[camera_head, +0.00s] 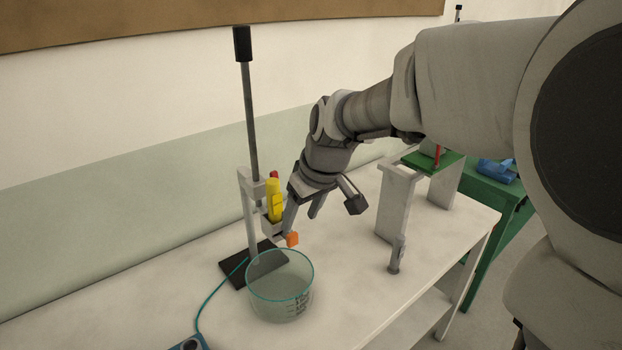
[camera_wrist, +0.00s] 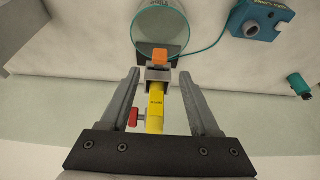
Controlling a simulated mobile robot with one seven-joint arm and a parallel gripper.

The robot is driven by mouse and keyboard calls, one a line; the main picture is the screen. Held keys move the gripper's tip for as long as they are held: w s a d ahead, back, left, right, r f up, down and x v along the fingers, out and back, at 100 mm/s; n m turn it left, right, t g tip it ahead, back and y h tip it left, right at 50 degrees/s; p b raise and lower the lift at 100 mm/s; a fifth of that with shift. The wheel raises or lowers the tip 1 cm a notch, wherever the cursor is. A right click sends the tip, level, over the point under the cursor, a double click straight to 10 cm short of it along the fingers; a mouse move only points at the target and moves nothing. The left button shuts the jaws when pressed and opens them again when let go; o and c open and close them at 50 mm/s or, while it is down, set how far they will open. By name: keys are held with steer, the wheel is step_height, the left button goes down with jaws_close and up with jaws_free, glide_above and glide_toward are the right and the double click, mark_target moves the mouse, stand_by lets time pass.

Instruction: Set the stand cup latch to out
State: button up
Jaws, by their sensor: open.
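The stand is a dark upright rod (camera_head: 250,120) on a black base plate (camera_head: 236,274), with a pale bracket on it. A grey cup (camera_wrist: 158,75) on the stand holds a yellow cylinder (camera_head: 274,198), which also shows in the wrist view (camera_wrist: 155,108). A small orange block (camera_head: 292,239), seemingly the latch tab, sticks out at the cup's front; the wrist view shows it just beyond the cup (camera_wrist: 160,56). My gripper (camera_head: 302,216) is open and empty. In the wrist view its fingers (camera_wrist: 160,80) lie either side of the cup and cylinder, apparently not touching them.
A clear glass beaker (camera_head: 280,290) stands just in front of the stand. A red knob (camera_wrist: 134,117) is beside the yellow cylinder. A teal cable (camera_head: 208,297) runs to a blue box (camera_wrist: 262,18). A pale frame (camera_head: 396,205) stands to the right.

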steer(key=v, duration=1.1)
steer(key=s+d+f+m+t+h, duration=0.1)
steer(key=s+d+f+m, duration=0.2)
steer(key=s, duration=0.5)
steer(key=s+d+f+m+h, duration=0.1)
steer(key=s+d+f+m, duration=0.2)
steer(key=s+d, duration=0.3)
steer(key=s, duration=0.3)
steer(key=shift+s+f+m+t+h, duration=0.25)
steer(key=shift+s+m+t+h, duration=0.05)
steer(key=shift+m+t, duration=0.1)
